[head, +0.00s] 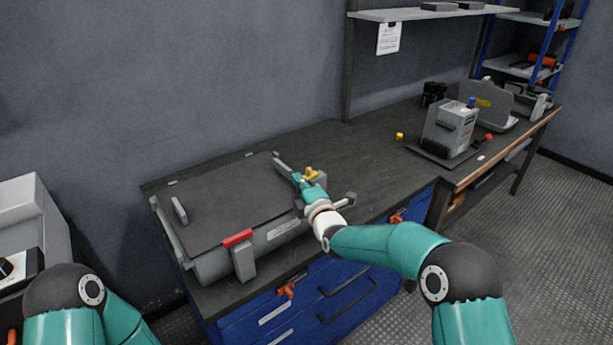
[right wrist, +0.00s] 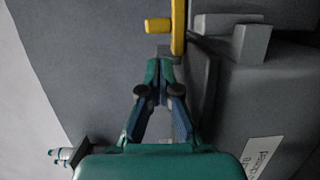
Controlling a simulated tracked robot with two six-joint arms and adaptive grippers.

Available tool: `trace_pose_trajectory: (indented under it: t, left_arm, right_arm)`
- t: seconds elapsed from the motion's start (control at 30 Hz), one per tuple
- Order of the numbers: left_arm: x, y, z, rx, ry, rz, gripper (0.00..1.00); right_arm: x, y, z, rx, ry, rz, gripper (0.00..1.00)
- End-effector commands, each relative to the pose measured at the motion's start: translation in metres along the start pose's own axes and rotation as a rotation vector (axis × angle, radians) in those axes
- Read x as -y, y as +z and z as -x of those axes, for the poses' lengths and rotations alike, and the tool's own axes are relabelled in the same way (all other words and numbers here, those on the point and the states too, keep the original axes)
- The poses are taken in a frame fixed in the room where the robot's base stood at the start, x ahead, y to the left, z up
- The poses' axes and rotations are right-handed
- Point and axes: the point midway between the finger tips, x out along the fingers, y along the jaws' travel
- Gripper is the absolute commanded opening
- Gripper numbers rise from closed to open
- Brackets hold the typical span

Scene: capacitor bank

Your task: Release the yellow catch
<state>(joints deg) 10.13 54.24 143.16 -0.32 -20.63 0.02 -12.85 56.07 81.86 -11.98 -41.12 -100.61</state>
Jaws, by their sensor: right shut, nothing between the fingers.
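A grey case (head: 205,264) with a flat dark lid (head: 225,195) lies closed on the workbench. In the right wrist view the yellow catch (right wrist: 179,30) is an upright bar with a short knob sticking out to the left. My left gripper is out of view.
A red catch (head: 238,238) is on the case's front edge. A grey box unit (head: 450,128) stands farther right, near a small yellow piece (head: 399,136). Blue drawers (head: 345,290) are below. The bench between case and box is mostly clear.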

Motion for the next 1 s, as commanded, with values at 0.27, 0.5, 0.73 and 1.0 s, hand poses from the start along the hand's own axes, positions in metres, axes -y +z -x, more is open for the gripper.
trace_pose_trajectory:
  t: [0.27,0.5,0.73,1.0]
  left_arm:
    - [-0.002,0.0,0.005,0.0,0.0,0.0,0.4]
    - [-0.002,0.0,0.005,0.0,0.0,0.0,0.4]
    - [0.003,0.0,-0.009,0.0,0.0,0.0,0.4]
    - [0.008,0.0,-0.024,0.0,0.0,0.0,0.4]
  right_arm:
    - [0.0,0.02,-0.005,-0.001,0.0,0.001,0.0]
    - [0.001,0.021,-0.005,-0.002,-0.001,0.0,0.0]
    - [0.004,0.032,-0.008,0.0,0.004,0.0,0.0]
    - [0.001,0.055,-0.013,0.002,-0.001,-0.001,0.0]
